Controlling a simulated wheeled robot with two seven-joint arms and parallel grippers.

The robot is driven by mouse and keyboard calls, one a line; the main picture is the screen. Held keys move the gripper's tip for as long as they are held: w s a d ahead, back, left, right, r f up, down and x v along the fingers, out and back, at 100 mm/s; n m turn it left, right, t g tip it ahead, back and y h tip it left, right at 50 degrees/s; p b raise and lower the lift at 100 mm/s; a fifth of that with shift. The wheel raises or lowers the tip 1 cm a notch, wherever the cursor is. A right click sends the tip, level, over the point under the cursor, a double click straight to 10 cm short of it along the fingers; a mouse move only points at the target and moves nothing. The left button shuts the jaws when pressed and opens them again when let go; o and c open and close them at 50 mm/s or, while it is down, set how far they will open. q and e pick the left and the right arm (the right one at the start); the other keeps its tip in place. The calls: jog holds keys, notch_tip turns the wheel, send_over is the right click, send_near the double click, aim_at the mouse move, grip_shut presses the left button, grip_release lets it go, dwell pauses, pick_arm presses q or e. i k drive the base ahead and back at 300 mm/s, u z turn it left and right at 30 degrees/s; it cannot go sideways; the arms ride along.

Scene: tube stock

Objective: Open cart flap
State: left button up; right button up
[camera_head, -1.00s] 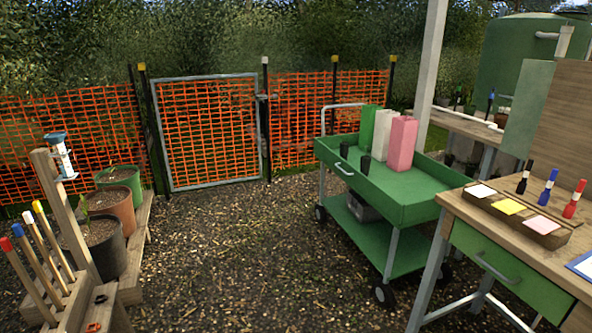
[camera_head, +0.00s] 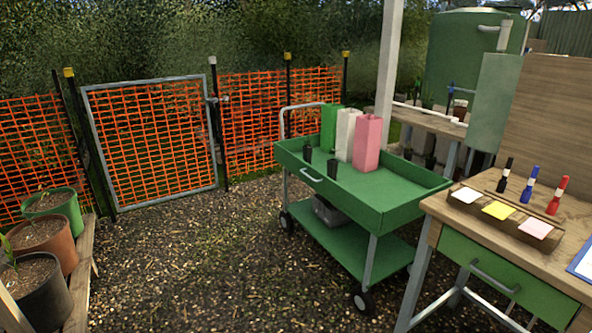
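The green cart (camera_head: 395,214) stands in the middle right of the head view, on small black wheels, with a top tray and a lower shelf (camera_head: 335,246). Its near-left side panel carries a grey handle (camera_head: 312,174); this panel is upright. Neither of my grippers shows in the head view.
A wooden bench (camera_head: 440,207) with a green drawer, colour cards and markers stands right of the cart. Potted plants (camera_head: 52,236) on a wooden stand are at left. A mesh gate (camera_head: 150,145) is behind. Gravel between stand and cart is clear.

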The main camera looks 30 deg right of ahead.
aim_at(371, 216)
jog(key=u, duration=0.05)
jog(key=i, duration=2.65)
jog(key=z, duration=2.25)
